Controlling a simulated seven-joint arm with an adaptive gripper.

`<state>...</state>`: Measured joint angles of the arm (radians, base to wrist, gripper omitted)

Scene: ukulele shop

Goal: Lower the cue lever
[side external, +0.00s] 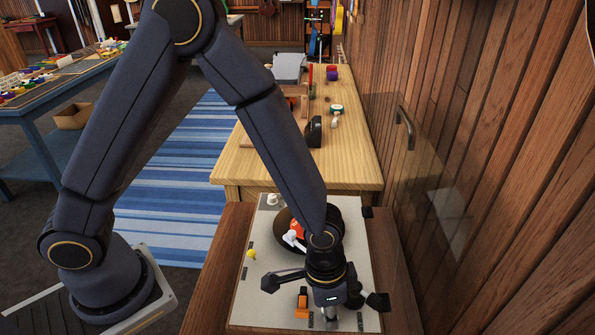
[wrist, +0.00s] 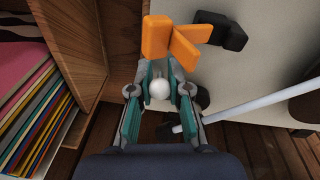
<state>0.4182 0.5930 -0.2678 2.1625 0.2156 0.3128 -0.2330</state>
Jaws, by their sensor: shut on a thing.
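In the wrist view my gripper (wrist: 160,93) has its two teal-padded fingers closed around a small white round knob (wrist: 160,88). I take it to be the end of the cue lever; the stem is hidden. In the side view my gripper (side external: 329,302) points down over the near end of the turntable (side external: 355,250), and its fingertips and the knob are hard to make out. The white tonearm (wrist: 255,107) runs to the right of the fingers. An orange piece (wrist: 157,37) stands just beyond them, and also shows in the side view (side external: 301,302).
A dark block (wrist: 230,36) sits beside the orange piece. The turntable rests on a dark wooden cabinet (side external: 220,270), with record sleeves (wrist: 35,100) in a compartment at the left. A clear cover with a handle (side external: 405,127) stands at the right. A yellow knob (side external: 251,254) is on the deck.

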